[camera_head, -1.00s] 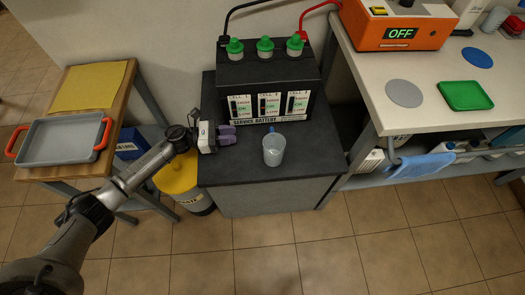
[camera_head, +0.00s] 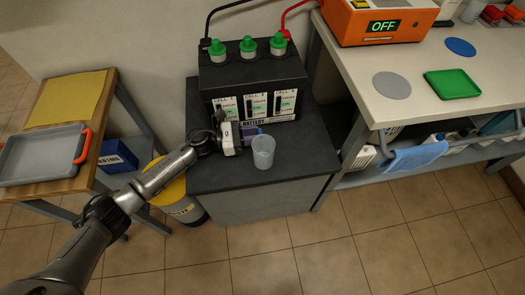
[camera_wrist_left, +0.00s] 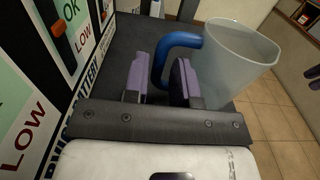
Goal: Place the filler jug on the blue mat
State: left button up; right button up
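The filler jug (camera_head: 263,152) is a translucent cup with a blue handle, upright on the dark battery bench top. My left gripper (camera_head: 256,135) is at its left side. In the left wrist view the purple fingers of the left gripper (camera_wrist_left: 160,80) stand apart on either side of the jug's blue handle (camera_wrist_left: 178,42), with gaps showing; the jug body (camera_wrist_left: 232,62) is just beyond. The blue mat (camera_head: 460,47) is a bare round disc on the white bench at the right. Two dark purplish shapes at the wrist view's right edge may be my right gripper (camera_wrist_left: 314,88).
The service battery (camera_head: 252,85) with green caps stands behind the jug. On the white bench (camera_head: 420,110) are an orange charger (camera_head: 375,22), a grey disc (camera_head: 391,85) and a green tray (camera_head: 453,84). A grey tray (camera_head: 40,155) sits on a wooden table at left.

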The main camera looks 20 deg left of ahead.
pick_arm(q)
jog(key=shift+x, duration=1.2)
grip_shut()
